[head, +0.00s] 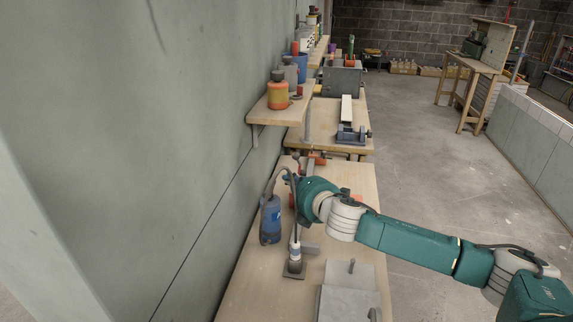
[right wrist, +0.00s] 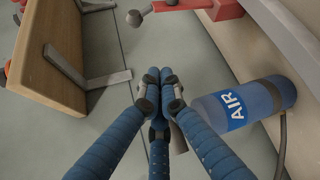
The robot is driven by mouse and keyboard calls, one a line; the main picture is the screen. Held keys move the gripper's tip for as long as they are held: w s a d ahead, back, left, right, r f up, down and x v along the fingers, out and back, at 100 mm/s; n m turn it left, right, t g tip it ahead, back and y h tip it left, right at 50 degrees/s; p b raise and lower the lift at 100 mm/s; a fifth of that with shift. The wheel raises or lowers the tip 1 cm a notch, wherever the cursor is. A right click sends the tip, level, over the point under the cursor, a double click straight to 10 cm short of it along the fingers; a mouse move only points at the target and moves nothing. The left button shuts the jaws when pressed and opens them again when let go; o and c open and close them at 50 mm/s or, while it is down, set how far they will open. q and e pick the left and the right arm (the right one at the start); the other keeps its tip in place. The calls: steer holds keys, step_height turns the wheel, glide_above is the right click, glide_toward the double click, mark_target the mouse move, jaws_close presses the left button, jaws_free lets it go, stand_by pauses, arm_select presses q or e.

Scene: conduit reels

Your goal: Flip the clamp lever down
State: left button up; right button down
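In the head view a small dark knob (head: 296,156) shows beside red parts (head: 318,157) on the near bench, just beyond my right gripper. My right gripper (head: 290,180) is partly hidden by its own wrist. In the right wrist view its blue fingers (right wrist: 155,78) are together at the tips, with nothing seen between them. The fingertips appear apart from the knob. My left gripper is in neither view.
A blue AIR bottle (head: 270,221) with a hose stands on the near bench, close to the fingers in the right wrist view (right wrist: 243,107). A small stand tool (head: 295,257) and grey plates (head: 348,290) are nearer. A wooden shelf (head: 262,112) juts from the wall.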

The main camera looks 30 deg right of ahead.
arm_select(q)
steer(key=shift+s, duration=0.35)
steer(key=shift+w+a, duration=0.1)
arm_select(e)
steer(key=shift+w, duration=0.1)
steer(key=x, duration=1)
arm_select(q)
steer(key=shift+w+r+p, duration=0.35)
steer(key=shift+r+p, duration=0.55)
steer(key=shift+p, duration=0.05)
arm_select(e)
steer(key=d, duration=0.1)
steer(key=s+d+r, duration=0.1)
steer(key=d, duration=0.1)
steer(key=shift+s+d+r, duration=0.2)
steer(key=shift+d+r, duration=0.05)
steer(key=shift+r, duration=0.05)
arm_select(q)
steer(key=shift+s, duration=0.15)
arm_select(e)
steer(key=shift+d, duration=0.15)
